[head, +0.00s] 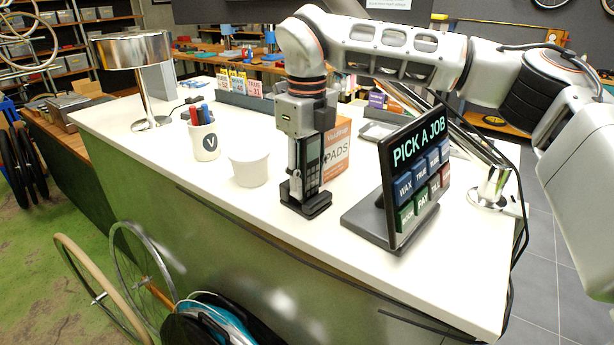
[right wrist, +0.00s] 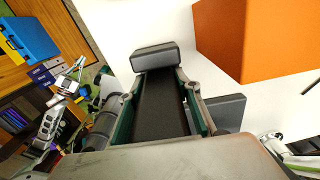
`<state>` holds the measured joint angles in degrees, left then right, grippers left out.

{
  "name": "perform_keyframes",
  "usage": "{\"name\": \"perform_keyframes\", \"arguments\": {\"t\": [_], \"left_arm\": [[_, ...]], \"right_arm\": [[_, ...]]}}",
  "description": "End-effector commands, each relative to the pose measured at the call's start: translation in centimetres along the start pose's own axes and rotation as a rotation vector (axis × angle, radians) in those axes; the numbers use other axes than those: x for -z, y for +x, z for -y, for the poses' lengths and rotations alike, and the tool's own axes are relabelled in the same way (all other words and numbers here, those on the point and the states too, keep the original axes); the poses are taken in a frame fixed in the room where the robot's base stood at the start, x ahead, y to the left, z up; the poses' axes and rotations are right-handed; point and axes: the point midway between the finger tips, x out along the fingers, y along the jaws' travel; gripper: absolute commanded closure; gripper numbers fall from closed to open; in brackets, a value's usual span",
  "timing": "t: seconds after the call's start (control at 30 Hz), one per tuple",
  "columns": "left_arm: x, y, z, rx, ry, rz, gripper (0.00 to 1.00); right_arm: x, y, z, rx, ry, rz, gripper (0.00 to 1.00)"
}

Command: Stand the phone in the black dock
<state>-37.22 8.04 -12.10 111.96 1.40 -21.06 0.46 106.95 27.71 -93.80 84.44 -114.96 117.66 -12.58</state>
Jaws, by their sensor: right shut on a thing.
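The phone (head: 312,158) is dark, with a screen and keys, and is upright over the counter. My right gripper (head: 300,172) is shut on it, reaching down from above. The black dock (head: 317,208) is on the white counter directly under the phone. The phone's lower end is at the dock, but I cannot tell whether it is seated or just above. In the right wrist view the phone (right wrist: 161,108) is a dark slab between the two fingers, with the dark dock (right wrist: 156,57) beyond its end. My left gripper is not in view.
An orange pads box (head: 336,150) stands close behind the phone. The tilted "PICK A JOB" screen (head: 416,150) is to the right. A white tub (head: 249,168) and a pen cup (head: 204,140) are to the left. The counter (head: 230,207) is bare in front.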

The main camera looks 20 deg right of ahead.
Motion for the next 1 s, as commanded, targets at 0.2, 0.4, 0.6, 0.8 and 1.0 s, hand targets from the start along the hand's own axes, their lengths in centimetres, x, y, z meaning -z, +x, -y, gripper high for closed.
{"name": "perform_keyframes", "arguments": {"t": [0.2,0.4,0.6,0.8,1.0], "left_arm": [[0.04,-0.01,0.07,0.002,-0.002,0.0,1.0],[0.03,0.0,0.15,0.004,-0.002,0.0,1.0],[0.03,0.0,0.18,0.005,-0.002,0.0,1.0],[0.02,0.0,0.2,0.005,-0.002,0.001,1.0],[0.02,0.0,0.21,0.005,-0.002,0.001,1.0]], "right_arm": [[0.0,-0.03,0.0,0.0,0.0,0.0,0.91],[-0.01,-0.03,0.01,0.0,0.0,0.0,0.91],[-0.01,-0.03,0.0,0.0,0.0,0.0,0.48],[0.0,0.0,0.01,0.0,0.0,0.0,0.48],[0.0,0.0,0.0,0.0,0.0,0.0,0.48]]}}
